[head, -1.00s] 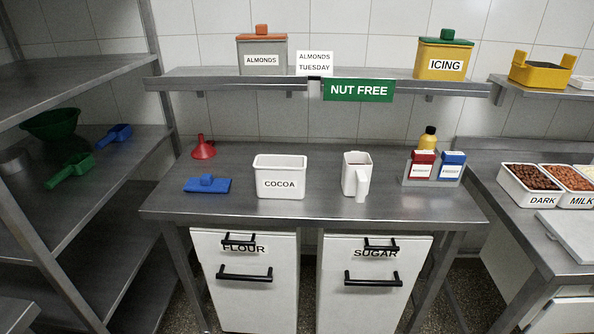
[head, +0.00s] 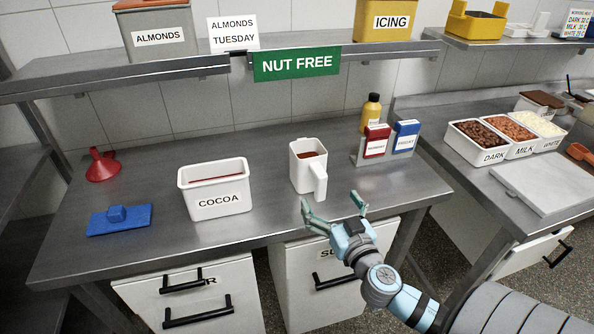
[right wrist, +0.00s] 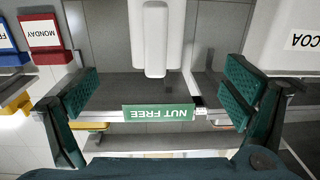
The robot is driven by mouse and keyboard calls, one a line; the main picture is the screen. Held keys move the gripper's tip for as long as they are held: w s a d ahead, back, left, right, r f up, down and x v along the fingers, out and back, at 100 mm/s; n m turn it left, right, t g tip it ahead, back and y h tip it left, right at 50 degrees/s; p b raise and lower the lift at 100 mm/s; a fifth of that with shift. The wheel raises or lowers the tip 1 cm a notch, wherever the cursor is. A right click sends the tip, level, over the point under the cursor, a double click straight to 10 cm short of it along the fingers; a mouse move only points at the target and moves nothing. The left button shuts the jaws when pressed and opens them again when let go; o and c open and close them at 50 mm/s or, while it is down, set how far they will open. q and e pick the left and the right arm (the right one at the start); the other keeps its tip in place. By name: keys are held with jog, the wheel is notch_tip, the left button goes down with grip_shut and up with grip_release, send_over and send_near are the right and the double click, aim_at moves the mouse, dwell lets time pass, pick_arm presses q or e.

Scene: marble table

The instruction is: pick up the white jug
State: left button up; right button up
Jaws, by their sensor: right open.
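The white jug (head: 300,178) stands upright on the steel table, its handle facing the front right. Something reddish-brown shows inside its mouth. My right gripper (head: 334,206) is open and empty, just in front of the jug at the table's front edge, apart from it. In the right wrist view, which is upside down, the white jug's handle (right wrist: 156,40) shows at the top centre, between the open fingers of my right gripper (right wrist: 160,95) but beyond them. My left gripper is not in view.
A white COCOA tub (head: 215,206) stands left of the jug, with a blue lidlike scraper (head: 120,220) and red funnel (head: 102,166) farther left. Red and blue boxes (head: 376,143) and a yellow bottle (head: 371,112) stand right. A shelf (head: 130,78) overhangs the back.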

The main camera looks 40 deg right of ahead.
aim_at(323, 181)
jog(key=w, duration=0.1)
jog(key=w+d+r+p, duration=0.1)
jog(key=w, duration=0.1)
jog(key=w+d, duration=0.1)
jog(key=shift+w+r, duration=0.25)
jog(key=shift+w, duration=0.1)
jog(key=p+x, duration=0.2)
jog(key=x, duration=0.5)
jog(key=shift+w+r, duration=0.1)
jog(key=shift+w, duration=0.05)
jog(key=shift+w+d, duration=0.1)
jog(key=shift+w, duration=0.05)
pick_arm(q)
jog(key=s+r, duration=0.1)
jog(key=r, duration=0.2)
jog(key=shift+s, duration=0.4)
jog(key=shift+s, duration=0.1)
pick_arm(e)
jog(key=c, duration=2)
jog(key=shift+c, duration=0.2)
